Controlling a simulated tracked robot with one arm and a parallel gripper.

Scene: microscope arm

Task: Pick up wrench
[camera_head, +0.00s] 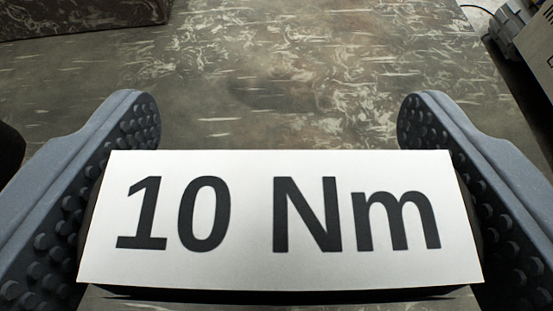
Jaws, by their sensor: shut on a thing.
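My gripper (279,120) fills the lower part of the view, with one grey-blue, studded finger at each side. The fingers are shut on the wrench (279,220), of which I see mainly a broad white face marked "10 Nm" in black. The white face spans the gap between the fingers, and a thin dark edge shows under it. The fingertips reach past it toward the top of the picture. The rest of the wrench is hidden, so I cannot tell its full shape or whether it touches anything below.
A mottled grey-brown surface (290,70) lies beyond the fingers and is mostly bare. A dark block with the same mottled pattern (80,14) is at the top left. Light-coloured equipment (525,40) with a cable stands at the top right.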

